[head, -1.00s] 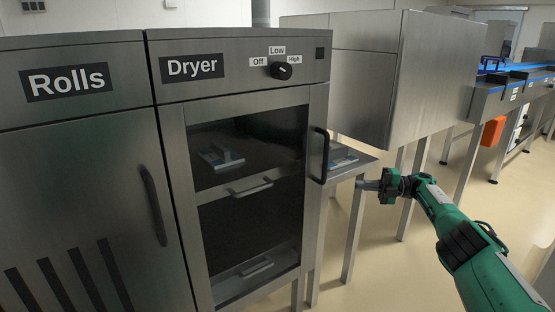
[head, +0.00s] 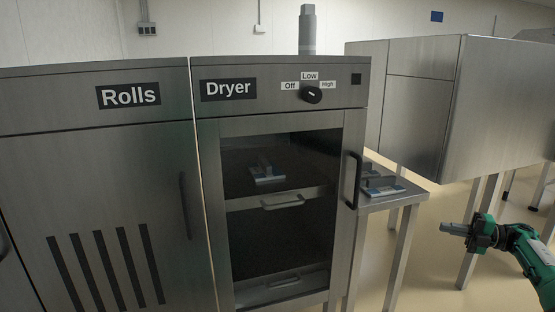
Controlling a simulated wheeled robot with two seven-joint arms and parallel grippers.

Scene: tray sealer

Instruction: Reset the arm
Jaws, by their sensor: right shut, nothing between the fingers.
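My right gripper (head: 453,228) is at the lower right of the head view, on the green right arm (head: 532,252). Its fingers are shut and empty, pointing left. It is in open air, to the right of the dryer (head: 280,123) and apart from it. The dryer's glass door is closed, with a dark vertical handle (head: 353,180) at its right edge. The dryer knob (head: 312,95) sits below the "Low" label. My left gripper is out of view.
The rolls cabinet (head: 95,150) stands left of the dryer. A large steel housing on legs (head: 415,120) stands behind.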

